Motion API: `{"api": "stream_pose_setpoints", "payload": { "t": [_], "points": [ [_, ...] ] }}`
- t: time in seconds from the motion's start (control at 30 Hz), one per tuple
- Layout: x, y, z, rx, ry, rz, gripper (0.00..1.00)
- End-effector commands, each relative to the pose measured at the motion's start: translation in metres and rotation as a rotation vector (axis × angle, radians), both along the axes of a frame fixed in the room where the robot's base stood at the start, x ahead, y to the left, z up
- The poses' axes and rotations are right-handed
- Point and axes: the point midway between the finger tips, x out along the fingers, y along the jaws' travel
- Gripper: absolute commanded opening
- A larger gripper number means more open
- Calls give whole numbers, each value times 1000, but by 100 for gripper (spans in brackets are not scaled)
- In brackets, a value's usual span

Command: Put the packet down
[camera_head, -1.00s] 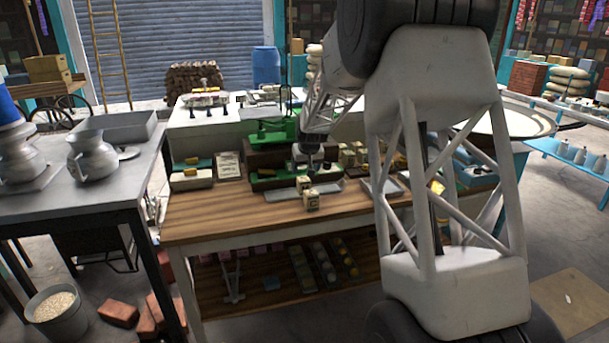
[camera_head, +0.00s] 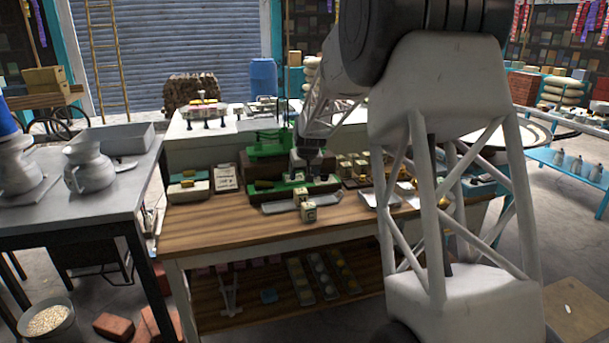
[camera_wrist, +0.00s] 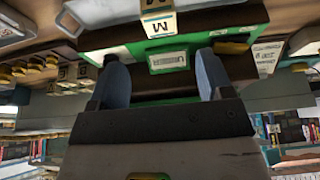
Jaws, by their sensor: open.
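Two small cream packets with dark marks stand near the front middle of the wooden table (camera_head: 230,232) in the head view. The rear packet (camera_head: 300,195) is by the grey tray (camera_head: 272,208), and the front packet (camera_head: 309,212) is on the wood just ahead of it. My gripper (camera_head: 308,172) is behind them, over the green stand (camera_head: 262,193). In the wrist view my gripper (camera_wrist: 161,68) is open, its blue-grey fingers wide apart with no packet held. A packet marked M (camera_wrist: 158,27) lies beyond the fingertips. A labelled green surface shows between the fingers.
More cream packets (camera_head: 346,166) stand right of my gripper. A second grey tray (camera_head: 380,200) is at the right. A metal side table (camera_head: 60,210) with pots stands at the left. The front left of the wooden table is clear.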

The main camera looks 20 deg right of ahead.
Motion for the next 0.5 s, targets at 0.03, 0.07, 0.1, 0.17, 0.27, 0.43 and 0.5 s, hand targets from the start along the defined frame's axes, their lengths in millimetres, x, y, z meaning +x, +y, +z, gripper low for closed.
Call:
{"api": "stream_pose_setpoints", "payload": {
  "t": [0.03, 0.07, 0.1, 0.17, 0.27, 0.43, 0.5],
  "points": [
    [0, 0, 0, 0, 0, 0, 73],
    [0, 0, 0, 0, 0, 0, 73],
    [0, 0, 0, 0, 0, 0, 73],
    [0, 0, 0, 0, 0, 0, 73],
    [-3, 1, 2, 0, 0, 0, 73],
    [-18, 6, 12, 1, 4, 1, 73],
    [-29, 9, 20, 1, 6, 1, 73]
  ]
}}
